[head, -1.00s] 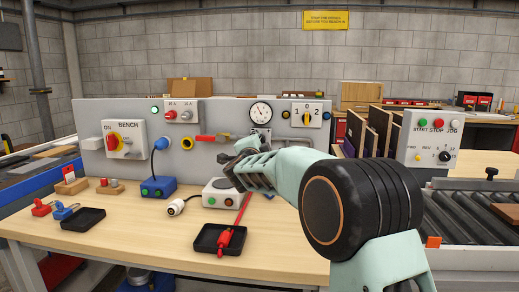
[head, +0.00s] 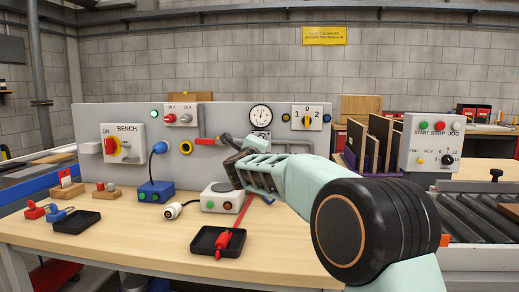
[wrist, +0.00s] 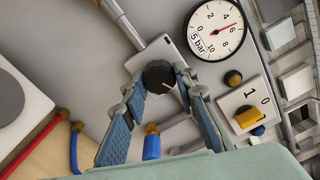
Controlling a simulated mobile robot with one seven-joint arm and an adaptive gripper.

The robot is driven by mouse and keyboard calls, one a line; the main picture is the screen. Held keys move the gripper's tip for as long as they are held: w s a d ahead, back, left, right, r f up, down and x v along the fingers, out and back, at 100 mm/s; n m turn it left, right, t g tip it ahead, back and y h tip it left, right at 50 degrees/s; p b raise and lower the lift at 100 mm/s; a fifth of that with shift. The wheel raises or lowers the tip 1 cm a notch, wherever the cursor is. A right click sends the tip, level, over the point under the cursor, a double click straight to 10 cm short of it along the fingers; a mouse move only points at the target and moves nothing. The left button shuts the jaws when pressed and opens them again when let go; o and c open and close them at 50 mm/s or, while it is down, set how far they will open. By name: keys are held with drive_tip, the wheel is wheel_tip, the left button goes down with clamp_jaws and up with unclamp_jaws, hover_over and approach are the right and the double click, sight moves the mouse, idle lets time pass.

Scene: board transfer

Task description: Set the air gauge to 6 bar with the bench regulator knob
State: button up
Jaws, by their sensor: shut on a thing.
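The regulator knob (wrist: 159,75) is black and round with a white pointer line, on a grey plate in the wrist view. My gripper (wrist: 160,84) has its two blue-padded fingers on either side of the knob and is shut on it. The white air gauge (wrist: 217,30) is above and right of the knob, marked "5 bar". Its red needle points between 4 and 6, nearer 6. The gauge also shows in the head view (head: 260,117), too small to read. There my gripper (head: 230,150) is at the panel below the gauge and hides the knob.
A rotary switch with a yellow handle (wrist: 248,117) is right of the knob.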

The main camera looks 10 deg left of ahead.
drive_tip(key=shift+m, duration=0.3)
drive_tip(key=o, duration=1.2)
drive_tip(key=shift+c, duration=0.2)
drive_tip(key=shift+s, duration=0.1)
drive_tip(key=s, duration=1.2)
drive_tip(key=shift+a, duration=0.2)
drive_tip(key=shift+w, duration=0.1)
